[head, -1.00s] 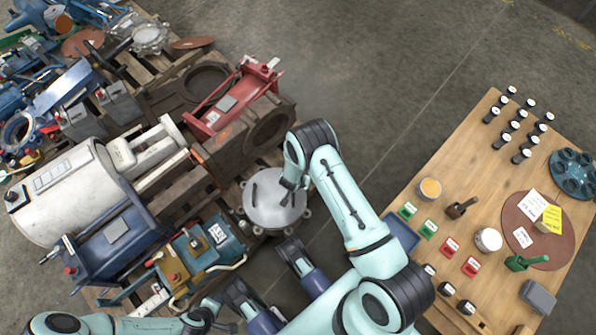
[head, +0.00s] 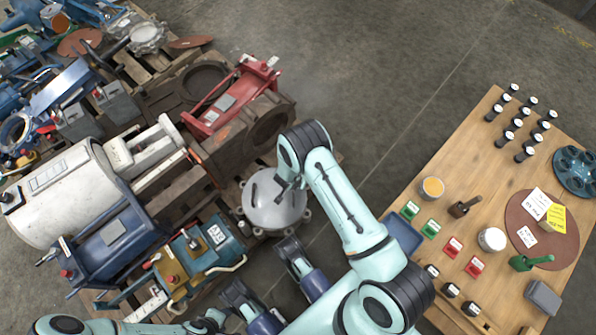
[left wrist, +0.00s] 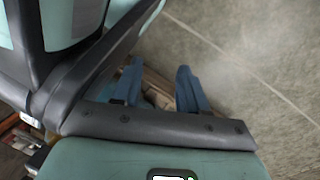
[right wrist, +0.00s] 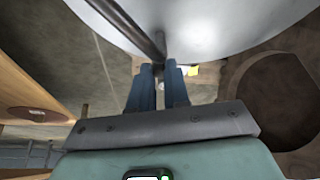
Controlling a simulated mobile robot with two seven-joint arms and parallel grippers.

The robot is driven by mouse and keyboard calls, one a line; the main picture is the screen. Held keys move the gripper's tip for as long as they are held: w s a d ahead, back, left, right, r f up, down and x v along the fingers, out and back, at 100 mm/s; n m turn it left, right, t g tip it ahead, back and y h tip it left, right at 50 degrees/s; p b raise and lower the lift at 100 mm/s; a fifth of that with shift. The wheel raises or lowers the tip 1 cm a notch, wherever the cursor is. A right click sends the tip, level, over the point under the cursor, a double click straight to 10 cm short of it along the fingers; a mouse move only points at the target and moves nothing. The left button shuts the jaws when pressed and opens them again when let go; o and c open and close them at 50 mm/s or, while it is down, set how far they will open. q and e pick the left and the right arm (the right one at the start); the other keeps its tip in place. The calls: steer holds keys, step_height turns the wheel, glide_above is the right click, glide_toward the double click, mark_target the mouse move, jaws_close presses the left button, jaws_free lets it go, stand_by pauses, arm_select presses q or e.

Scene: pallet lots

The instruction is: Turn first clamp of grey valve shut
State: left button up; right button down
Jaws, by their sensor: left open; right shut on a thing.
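The round grey valve (head: 263,213) sits on the near right end of the pallet, with lugs around its rim. A short dark bar shows on its left part, and my right gripper (head: 287,189) is over its right part. In the right wrist view my right gripper (right wrist: 164,72) is shut on a dark rod (right wrist: 140,28) that runs across the pale grey valve body (right wrist: 215,22). I cannot tell the rod's exact angle. My left gripper (left wrist: 158,78) is open and empty, with floor and a blurred wooden part beyond its fingers.
The pallet holds a red frame (head: 238,103), a white cylinder (head: 65,195), a blue unit (head: 105,238) and other parts close left of the valve. A wooden table (head: 455,145) with small items stands at right. Bare floor (head: 370,90) lies between.

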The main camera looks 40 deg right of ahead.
steer(key=shift+w+a+m+g+b, duration=0.2)
steer(key=shift+w+m+g+b, duration=0.1)
steer(key=shift+w+m+b, duration=0.5)
steer(key=shift+m, duration=0.5)
arm_select(q)
steer(key=shift+g, duration=0.8)
steer(key=shift+s+a+f, duration=0.1)
steer(key=shift+s+f, duration=0.3)
steer(key=shift+s, duration=0.4)
steer(key=shift+s+a+f, duration=0.1)
steer(key=shift+s+f, duration=0.3)
steer(key=shift+s, duration=0.35)
steer(key=shift+s+a+f, duration=0.1)
steer(key=shift+s+f, duration=0.3)
steer(key=shift+s, duration=0.4)
arm_select(e)
steer(key=shift+w+a+m+g+h, duration=0.15)
steer(key=shift+w+m+g+h, duration=0.25)
steer(key=shift+m, duration=0.5)
steer(key=shift+w, duration=0.1)
steer(key=c, duration=1.1)
jaws_free()
